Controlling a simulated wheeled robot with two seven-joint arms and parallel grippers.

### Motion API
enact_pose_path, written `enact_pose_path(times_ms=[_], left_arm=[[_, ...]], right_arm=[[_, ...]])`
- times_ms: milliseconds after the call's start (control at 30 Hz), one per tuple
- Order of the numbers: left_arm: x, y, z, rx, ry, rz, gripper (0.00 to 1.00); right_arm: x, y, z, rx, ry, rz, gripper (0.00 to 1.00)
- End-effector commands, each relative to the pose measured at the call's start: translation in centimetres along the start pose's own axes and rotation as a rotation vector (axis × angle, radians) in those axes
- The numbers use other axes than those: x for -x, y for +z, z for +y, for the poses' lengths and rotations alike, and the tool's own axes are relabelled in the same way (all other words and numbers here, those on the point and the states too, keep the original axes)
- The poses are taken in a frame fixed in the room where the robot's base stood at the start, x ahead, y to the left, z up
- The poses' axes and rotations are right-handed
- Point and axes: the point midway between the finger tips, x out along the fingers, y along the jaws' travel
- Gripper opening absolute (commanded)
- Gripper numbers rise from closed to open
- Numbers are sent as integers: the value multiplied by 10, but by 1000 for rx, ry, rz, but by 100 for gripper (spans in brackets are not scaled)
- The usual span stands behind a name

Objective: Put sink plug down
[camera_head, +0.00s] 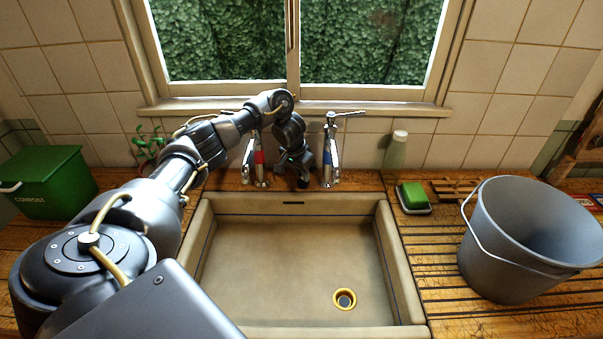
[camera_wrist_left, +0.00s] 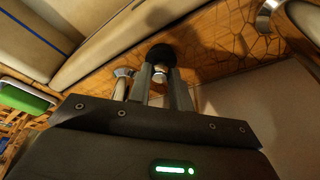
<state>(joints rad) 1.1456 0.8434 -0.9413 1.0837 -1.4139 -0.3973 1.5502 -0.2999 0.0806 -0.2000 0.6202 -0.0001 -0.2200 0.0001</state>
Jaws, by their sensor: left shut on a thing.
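My left gripper (camera_head: 303,172) reaches over the sink to the wooden ledge between the two taps. It points down and is shut on the sink plug (camera_head: 303,183), which looks small and dark at the fingertips. In the left wrist view the plug (camera_wrist_left: 160,54) is a black round piece with a pale metal part between the fingers (camera_wrist_left: 161,80). It is at or just above the cracked wood; I cannot tell whether it touches. The stone sink (camera_head: 280,260) is empty, with a brass-ringed drain hole (camera_head: 344,299) that is uncovered. My right gripper is not in view.
A red-banded tap (camera_head: 260,160) and a blue-banded tap (camera_head: 328,158) stand close on either side of the gripper. A green sponge (camera_head: 413,195), a pale bottle (camera_head: 396,150) and a grey bucket (camera_head: 505,255) stand at right. A green compost bin (camera_head: 50,185) is at left.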

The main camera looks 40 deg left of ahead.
Motion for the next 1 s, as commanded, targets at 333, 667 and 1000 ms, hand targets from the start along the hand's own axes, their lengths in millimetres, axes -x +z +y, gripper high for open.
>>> enact_pose_path(times_ms=[333, 667, 1000], left_arm=[[-2, 1, 0, 0, 0, 0, 42], [11, -1, -1, -2, -1, 3, 42], [84, -3, -1, -3, -3, 4, 42]], right_arm=[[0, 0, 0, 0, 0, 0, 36], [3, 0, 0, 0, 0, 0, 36], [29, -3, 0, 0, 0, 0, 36]])
